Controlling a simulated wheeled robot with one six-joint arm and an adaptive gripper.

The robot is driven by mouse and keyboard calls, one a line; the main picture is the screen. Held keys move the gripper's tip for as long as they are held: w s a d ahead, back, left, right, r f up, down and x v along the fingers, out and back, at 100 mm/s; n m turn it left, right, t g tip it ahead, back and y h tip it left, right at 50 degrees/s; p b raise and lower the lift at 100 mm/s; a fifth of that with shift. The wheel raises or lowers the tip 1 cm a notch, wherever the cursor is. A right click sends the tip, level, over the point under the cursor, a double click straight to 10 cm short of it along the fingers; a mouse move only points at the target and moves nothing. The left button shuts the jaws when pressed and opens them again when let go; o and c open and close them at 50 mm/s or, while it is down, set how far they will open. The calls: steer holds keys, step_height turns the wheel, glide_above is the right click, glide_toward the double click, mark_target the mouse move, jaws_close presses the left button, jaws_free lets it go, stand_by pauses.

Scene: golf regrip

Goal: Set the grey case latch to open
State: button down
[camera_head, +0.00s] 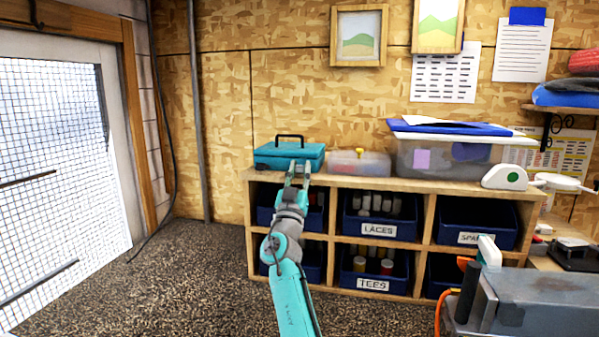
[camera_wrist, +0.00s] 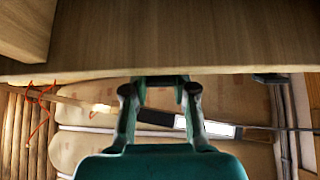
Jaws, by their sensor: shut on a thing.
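A teal case (camera_head: 278,153) with a black handle lies on top of the wooden shelf unit, at its left end. My gripper (camera_head: 297,170) is at the front of this case, towards its right side. In the wrist view my gripper (camera_wrist: 160,80) has its two fingers at the wooden edge, turned in on a small part between the tips. That part is mostly hidden, and I take it for the grey case latch. Its setting cannot be read. The case cannot be made out in the wrist view.
A clear box (camera_head: 357,163) with a yellow catch stands just right of the case. A larger clear bin (camera_head: 445,157) with a blue lid is further right. Below are cubbies with labelled blue bins (camera_head: 378,229). The speckled floor (camera_head: 190,285) at left is clear.

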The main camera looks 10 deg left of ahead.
steer(key=c, duration=0.9)
jaws_free()
steer(key=shift+d, duration=0.15)
steer(key=shift+s+f, duration=0.1)
steer(key=v, duration=1.1)
steer(key=shift+s+f, duration=0.25)
steer(key=shift+s, duration=0.05)
